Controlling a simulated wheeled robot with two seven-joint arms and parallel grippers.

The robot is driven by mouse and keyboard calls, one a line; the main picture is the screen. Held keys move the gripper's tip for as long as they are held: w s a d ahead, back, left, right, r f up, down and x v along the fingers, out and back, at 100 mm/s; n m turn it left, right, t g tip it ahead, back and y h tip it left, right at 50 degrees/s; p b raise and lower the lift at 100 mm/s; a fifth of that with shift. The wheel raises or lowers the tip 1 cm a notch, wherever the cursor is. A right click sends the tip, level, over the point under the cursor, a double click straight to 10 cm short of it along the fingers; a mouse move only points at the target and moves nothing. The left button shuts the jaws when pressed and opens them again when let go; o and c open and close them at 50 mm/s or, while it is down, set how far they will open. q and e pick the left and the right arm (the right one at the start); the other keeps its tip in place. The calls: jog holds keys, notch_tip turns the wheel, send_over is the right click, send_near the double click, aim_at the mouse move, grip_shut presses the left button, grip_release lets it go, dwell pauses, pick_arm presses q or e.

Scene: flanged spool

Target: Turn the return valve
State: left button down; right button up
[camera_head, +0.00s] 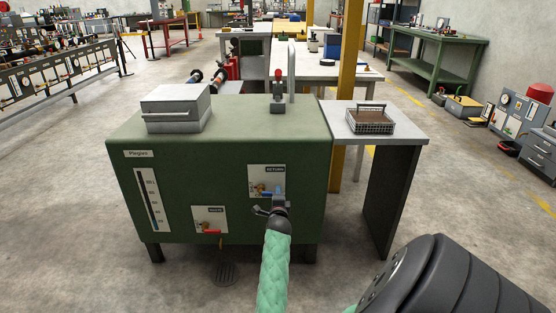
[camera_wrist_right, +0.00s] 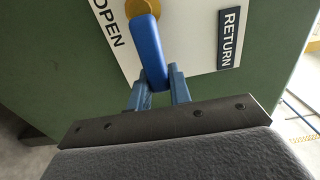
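The return valve's plate (camera_head: 258,174) is white, marked RETURN, on the front of the green tank (camera_head: 180,180). The valve has a brass hub and a blue lever (camera_head: 278,188). In the right wrist view the blue lever (camera_wrist_right: 148,45) runs from the brass hub (camera_wrist_right: 135,7) down between my fingers, beside the words OPEN and RETURN. My right gripper (camera_wrist_right: 160,88) has a finger on each side of the lever's free end, and both appear to touch it. In the head view my right gripper (camera_head: 277,201) is small and partly hides the valve. My left gripper is out of view.
A second plate (camera_head: 209,214) with a red-handled valve (camera_head: 212,232) sits lower left on the tank, beside a level gauge (camera_head: 152,200). A side table (camera_head: 405,134) with a wire basket (camera_head: 370,122) stands at right. A floor drain (camera_head: 224,272) lies in front.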

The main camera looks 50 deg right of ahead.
jog(key=o, duration=0.4)
jog(key=shift+f, duration=0.1)
jog(key=shift+o, duration=0.2)
